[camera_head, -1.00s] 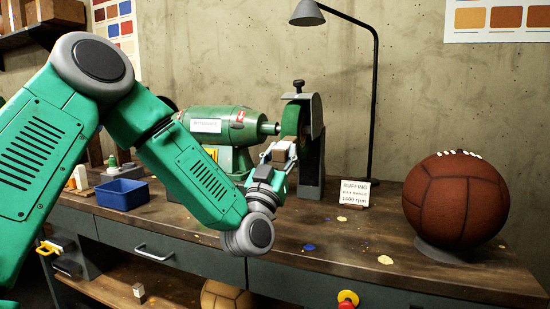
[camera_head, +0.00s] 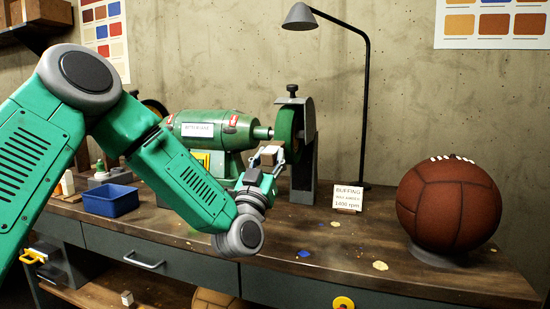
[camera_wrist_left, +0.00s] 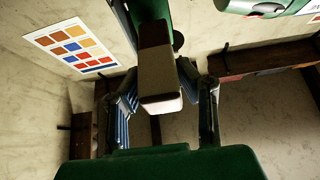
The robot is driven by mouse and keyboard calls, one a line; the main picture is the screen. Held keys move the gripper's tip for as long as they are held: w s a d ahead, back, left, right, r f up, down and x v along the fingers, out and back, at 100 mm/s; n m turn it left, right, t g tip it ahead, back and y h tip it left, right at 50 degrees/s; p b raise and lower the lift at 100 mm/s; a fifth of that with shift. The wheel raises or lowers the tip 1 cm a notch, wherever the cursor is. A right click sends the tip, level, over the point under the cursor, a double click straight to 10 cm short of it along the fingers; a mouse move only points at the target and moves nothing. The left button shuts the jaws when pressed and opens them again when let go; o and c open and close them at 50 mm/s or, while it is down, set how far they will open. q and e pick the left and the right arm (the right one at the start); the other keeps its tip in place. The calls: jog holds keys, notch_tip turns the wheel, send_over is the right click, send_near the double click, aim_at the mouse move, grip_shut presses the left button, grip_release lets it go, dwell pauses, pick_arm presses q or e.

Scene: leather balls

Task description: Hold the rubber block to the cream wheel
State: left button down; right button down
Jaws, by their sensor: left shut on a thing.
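My left gripper (camera_head: 268,168) is shut on a small two-tone block (camera_head: 270,155), brown and pale. In the left wrist view the block (camera_wrist_left: 160,78) stands out from between the fingers. It is held just in front of and below the wheel (camera_head: 287,130) at the right end of the green buffing machine (camera_head: 215,130). This wheel looks green here, not cream. I cannot tell whether block and wheel touch. Another wheel (camera_head: 155,107), dark with an orange-brown part, is partly hidden behind my left arm. My right gripper is not in view.
A grey guard (camera_head: 305,150) stands right of the wheel. A buffing sign (camera_head: 347,197), a lamp (camera_head: 367,100) and a brown leather ball (camera_head: 448,205) are to the right. A blue bin (camera_head: 110,200) is at the left. The bench front (camera_head: 330,245) is mostly clear.

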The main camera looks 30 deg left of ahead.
pick_arm(q)
jog(key=shift+w+a+f, duration=0.15)
jog(key=shift+a, duration=0.35)
jog(key=shift+w+d+r, duration=0.15)
jog(key=shift+d+r, duration=0.05)
jog(key=shift+d, duration=0.25)
jog(key=shift+w+d+r, duration=0.15)
jog(key=shift+d, duration=0.3)
jog(key=shift+a+f, duration=0.15)
jog(key=shift+a, duration=0.65)
jog(key=shift+w+d, duration=0.1)
jog(key=shift+d, duration=0.45)
jog(key=shift+a, duration=0.35)
jog(key=shift+d, duration=0.15)
jog(key=shift+s, duration=0.2)
jog(key=shift+s+d+f+b, duration=0.15)
jog(key=shift+s+d+f, duration=0.1)
jog(key=shift+s, duration=0.8)
jog(key=shift+s+d+f+b, duration=0.1)
jog(key=shift+s+d+b, duration=0.15)
jog(key=shift+s, duration=0.85)
jog(key=shift+s+d+f+b, duration=0.1)
jog(key=shift+s+d+f, duration=0.15)
jog(key=shift+s, duration=0.8)
